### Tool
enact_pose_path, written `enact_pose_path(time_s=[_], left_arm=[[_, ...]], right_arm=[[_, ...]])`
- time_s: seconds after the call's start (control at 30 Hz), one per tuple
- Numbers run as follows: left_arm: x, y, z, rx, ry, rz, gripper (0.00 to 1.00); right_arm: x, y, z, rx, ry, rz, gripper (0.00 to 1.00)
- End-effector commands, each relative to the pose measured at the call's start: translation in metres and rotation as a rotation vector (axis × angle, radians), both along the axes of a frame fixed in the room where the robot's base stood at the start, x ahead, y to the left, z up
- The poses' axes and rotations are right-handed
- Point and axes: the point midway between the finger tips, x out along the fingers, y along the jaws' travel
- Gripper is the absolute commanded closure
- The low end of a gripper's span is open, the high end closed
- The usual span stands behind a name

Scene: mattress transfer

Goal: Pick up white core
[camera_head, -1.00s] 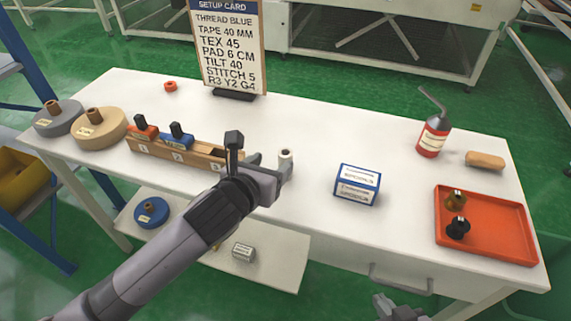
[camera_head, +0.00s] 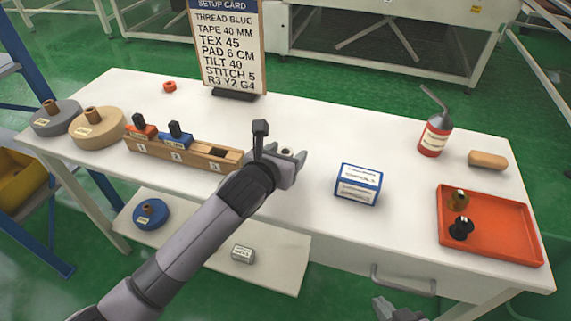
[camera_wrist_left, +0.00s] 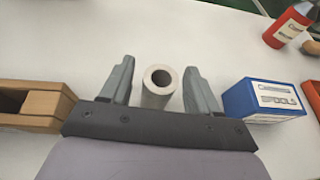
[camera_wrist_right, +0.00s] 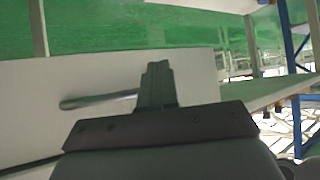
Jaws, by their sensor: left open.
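The white core (camera_wrist_left: 158,86) is a small hollow white cylinder standing upright on the table. In the left wrist view it is between the two fingers of my left gripper (camera_wrist_left: 160,90), with a gap on each side. In the head view my left gripper (camera_head: 290,158) is over the core's spot and hides most of it; only its top (camera_head: 286,151) shows. My left gripper is open. My right gripper (camera_head: 385,308) is low at the front edge of the table; its fingers look together in the right wrist view (camera_wrist_right: 158,85).
A wooden rack (camera_head: 180,154) with numbered slots is left of the core. A blue and white spools box (camera_head: 358,184) is close on the right. A red tray (camera_head: 490,225), a red bottle (camera_head: 435,135) and a setup card (camera_head: 230,45) stand further off.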

Motion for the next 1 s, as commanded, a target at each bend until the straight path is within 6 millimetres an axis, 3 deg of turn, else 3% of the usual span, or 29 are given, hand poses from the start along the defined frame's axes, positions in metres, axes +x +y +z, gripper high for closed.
enact_pose_path(time_s=[0.17,0.37,0.77,1.0], left_arm=[[0.0,0.0,0.0,-0.001,0.0,0.0,0.39],[0.0,0.0,0.0,-0.001,0.0,0.0,0.94],[0.0,0.0,0.006,-0.001,-0.003,0.0,0.94],[0.001,0.0,0.039,-0.001,-0.006,-0.001,0.94]], right_arm=[[0.0,0.0,0.001,0.001,-0.001,0.001,1.0],[0.001,0.001,0.001,0.0,-0.002,0.001,1.0],[0.001,0.0,0.003,0.001,-0.004,0.001,1.0],[0.002,-0.001,0.01,-0.003,-0.008,0.0,1.0]])
